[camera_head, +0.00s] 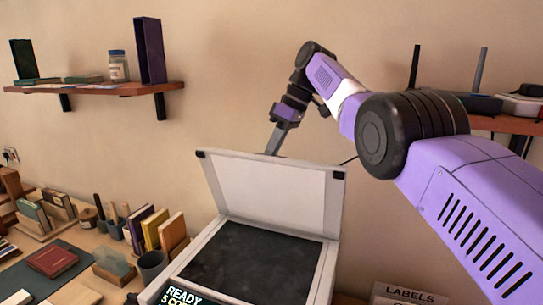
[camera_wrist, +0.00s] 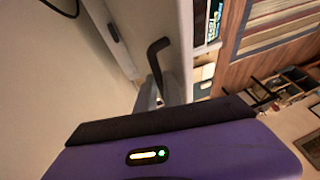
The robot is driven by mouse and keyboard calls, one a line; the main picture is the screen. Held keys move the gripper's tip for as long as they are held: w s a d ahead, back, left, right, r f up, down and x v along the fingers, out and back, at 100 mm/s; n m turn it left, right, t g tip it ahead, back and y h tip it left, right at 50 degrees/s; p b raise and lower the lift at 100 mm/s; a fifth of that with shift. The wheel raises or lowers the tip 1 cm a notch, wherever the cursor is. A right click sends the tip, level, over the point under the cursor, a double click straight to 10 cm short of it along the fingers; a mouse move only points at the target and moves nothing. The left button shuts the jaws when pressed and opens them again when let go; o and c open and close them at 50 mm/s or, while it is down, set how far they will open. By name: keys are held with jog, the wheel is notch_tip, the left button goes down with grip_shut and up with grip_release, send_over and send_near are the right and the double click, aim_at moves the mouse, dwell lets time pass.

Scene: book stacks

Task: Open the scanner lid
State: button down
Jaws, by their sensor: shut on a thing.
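The scanner (camera_head: 325,270) stands at the front centre in the head view. Its lid (camera_head: 270,190) is raised, close to upright, with its pale underside facing me and the dark glass bed (camera_head: 255,262) uncovered. My gripper (camera_head: 273,150) is at the lid's top edge, reaching down from behind. The lid hides the fingertips in the head view. In the wrist view, a black bent handle (camera_wrist: 156,55) on the lid runs down to my grey fingers (camera_wrist: 163,90), which are shut on it. The lid's side also shows there as a pale panel.
A wall shelf (camera_head: 100,89) with a jar and books hangs at the left; another shelf (camera_head: 500,124) is behind my arm. Books, a dark cup (camera_head: 152,265) and stands crowd the table left of the scanner. A labels box (camera_head: 405,294) is at the right.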

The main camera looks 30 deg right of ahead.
jog(key=shift+d+f, duration=0.35)
jog(key=shift+d, duration=0.05)
jog(key=c, duration=1.5)
grip_release()
jog(key=shift+w+d+f, duration=0.1)
jog(key=shift+w, duration=0.05)
jog(key=shift+r, duration=0.3)
jog(key=p+v, duration=0.6)
jog(key=v, duration=0.1)
jog(key=shift+r, duration=0.35)
jog(key=shift+f, duration=0.1)
